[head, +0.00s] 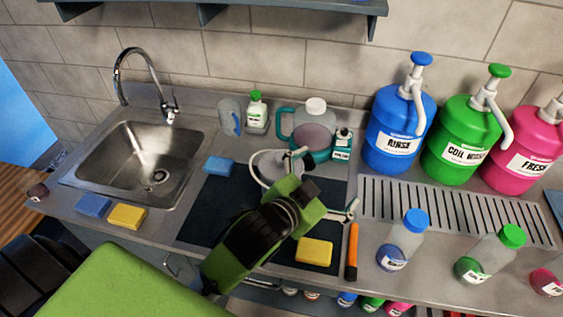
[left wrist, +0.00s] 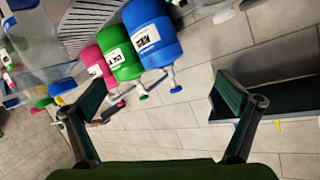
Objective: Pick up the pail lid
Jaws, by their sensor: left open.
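I see nothing between the fingers. In the left wrist view the open fingers (left wrist: 165,105) frame the tiled wall, and no lid shows there. My right gripper is not in view.
Blue (head: 400,132), green (head: 461,140) and pink (head: 522,150) pump jugs stand at the back right. A teal jug (head: 313,133) is behind the mat (head: 208,211). A yellow sponge (head: 314,251) and orange stick (head: 352,252) lie in front. The sink (head: 140,160) is left.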

